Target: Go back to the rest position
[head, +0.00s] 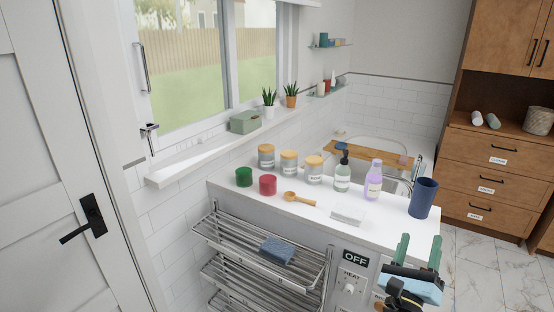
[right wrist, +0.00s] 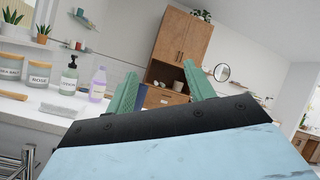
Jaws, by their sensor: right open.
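My right gripper (head: 418,250) is at the lower right of the head view, in front of the right end of the white counter (head: 385,222). Its two green fingers point up and stand apart, with nothing held between them. In the right wrist view the open fingers (right wrist: 160,88) frame the wooden cabinet (right wrist: 178,50) in the background. A dark blue cup (head: 423,198) stands on the counter just behind the gripper; in the right wrist view it is partly hidden by the left finger. My left gripper is not in view.
The counter holds a green cup (head: 244,176), red cup (head: 268,185), several lidded jars, a wooden scoop (head: 299,198), a soap bottle (head: 343,176) and a lilac bottle (head: 374,180). Below, a metal rack (head: 245,250) holds a blue cloth (head: 278,250). A door (head: 60,160) stands left. Floor shows at right.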

